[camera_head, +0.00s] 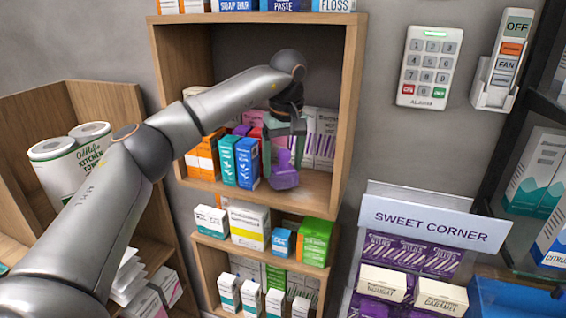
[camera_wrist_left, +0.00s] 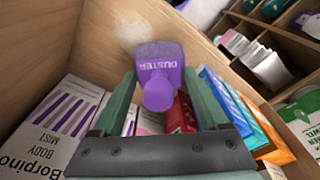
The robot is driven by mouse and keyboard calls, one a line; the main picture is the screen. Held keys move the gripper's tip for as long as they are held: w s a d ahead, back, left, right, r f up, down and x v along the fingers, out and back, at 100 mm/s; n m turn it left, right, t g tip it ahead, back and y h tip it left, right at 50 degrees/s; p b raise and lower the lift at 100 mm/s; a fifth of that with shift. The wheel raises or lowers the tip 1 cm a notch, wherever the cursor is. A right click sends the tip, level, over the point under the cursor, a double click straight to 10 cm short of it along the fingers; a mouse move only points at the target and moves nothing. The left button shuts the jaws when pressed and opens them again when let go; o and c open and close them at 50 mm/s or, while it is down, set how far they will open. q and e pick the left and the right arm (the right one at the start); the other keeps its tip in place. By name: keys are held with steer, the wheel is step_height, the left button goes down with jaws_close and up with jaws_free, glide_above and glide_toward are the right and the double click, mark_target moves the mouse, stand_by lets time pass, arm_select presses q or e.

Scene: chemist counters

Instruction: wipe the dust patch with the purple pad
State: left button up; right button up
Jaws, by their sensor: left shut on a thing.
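My left gripper (camera_head: 284,160) is inside the middle shelf compartment and shut on the purple pad (camera_head: 285,178), which is a small purple block with a handle. In the left wrist view the pad (camera_wrist_left: 160,70) reads DUSTER and sits between the green fingertips of my left gripper (camera_wrist_left: 160,92). The dust patch (camera_wrist_left: 134,32) is a pale whitish smear on the wooden board, just beyond the pad's far end. I cannot tell whether the pad touches the board. My right gripper is not in view.
Blue, teal and orange boxes (camera_head: 235,160) stand left of the pad, and striped white boxes (camera_head: 322,138) stand behind on the right. The shelf's wooden side wall (camera_head: 350,100) bounds the right. Lower shelves hold more boxes (camera_head: 248,225). A sweets stand (camera_head: 433,222) is to the right.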

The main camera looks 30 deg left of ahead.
mark_target(312, 194)
arm_select(q)
steer(key=shift+f, duration=0.85)
steer(key=shift+d, duration=0.1)
steer(key=shift+w+d+r, duration=0.1)
steer(key=shift+w+d, duration=0.15)
steer(key=shift+d, duration=0.7)
steer(key=shift+w+d, duration=0.2)
steer(key=shift+d, duration=0.7)
steer(key=shift+w+d, duration=0.15)
steer(key=shift+d, duration=0.7)
steer(key=shift+w+d, duration=0.15)
steer(key=shift+d, duration=0.65)
steer(key=shift+s+a+f, duration=0.1)
steer(key=shift+s+a, duration=0.2)
steer(key=shift+a, duration=0.9)
steer(key=shift+s+a+f, duration=0.1)
steer(key=shift+s+a, duration=0.15)
steer(key=shift+a, duration=0.95)
steer(key=shift+s+a, duration=0.3)
steer(key=shift+a, duration=0.9)
